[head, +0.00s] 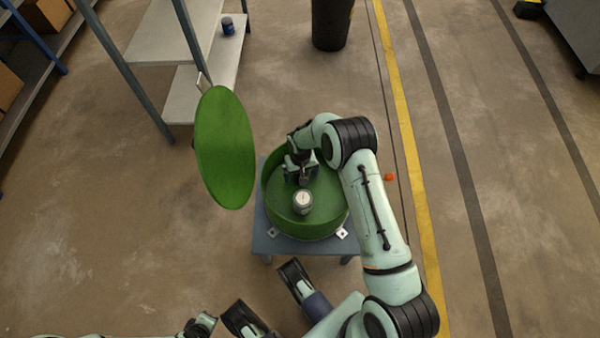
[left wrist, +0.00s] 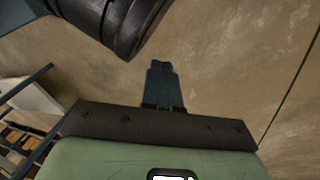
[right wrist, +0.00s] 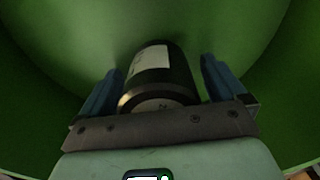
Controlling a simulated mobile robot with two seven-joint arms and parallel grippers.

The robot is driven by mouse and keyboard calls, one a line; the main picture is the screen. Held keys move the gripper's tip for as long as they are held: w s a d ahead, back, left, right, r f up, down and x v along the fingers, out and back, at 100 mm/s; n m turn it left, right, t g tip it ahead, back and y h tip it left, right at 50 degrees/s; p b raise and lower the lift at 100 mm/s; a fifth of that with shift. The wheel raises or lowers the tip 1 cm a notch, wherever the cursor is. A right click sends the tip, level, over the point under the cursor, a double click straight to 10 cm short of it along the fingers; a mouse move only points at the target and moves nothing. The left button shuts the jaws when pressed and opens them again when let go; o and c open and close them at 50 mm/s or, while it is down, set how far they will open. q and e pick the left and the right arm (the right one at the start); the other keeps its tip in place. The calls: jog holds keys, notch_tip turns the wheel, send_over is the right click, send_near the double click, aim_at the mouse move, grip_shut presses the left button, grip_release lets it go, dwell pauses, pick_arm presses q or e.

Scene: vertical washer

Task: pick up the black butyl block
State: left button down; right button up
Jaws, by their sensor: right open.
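In the right wrist view a dark cylinder (right wrist: 160,80) with a pale label and a brownish rim lies between the two blue fingers of my right gripper (right wrist: 162,85). The fingers are open, with a gap visible at its sides. In the head view my right gripper (head: 302,178) is down inside the green drum (head: 320,222). A grey can-like piece (head: 303,202) with a light top sits on the drum floor just in front of it. I cannot tell whether this is the same dark cylinder. No clearly block-shaped black thing shows. My left gripper (left wrist: 164,84) is shut and empty, away from the drum.
The drum stands on a blue-grey stand (head: 263,240). Its round green lid (head: 226,148) stands open on the left. A shelf unit (head: 190,85) with a dark blue jar (head: 228,26) is behind, and a black bin (head: 332,22) is at the back. An orange ball (head: 389,177) is right of the drum.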

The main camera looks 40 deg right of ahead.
jog(key=c, duration=1.3)
jog(key=shift+r, duration=0.15)
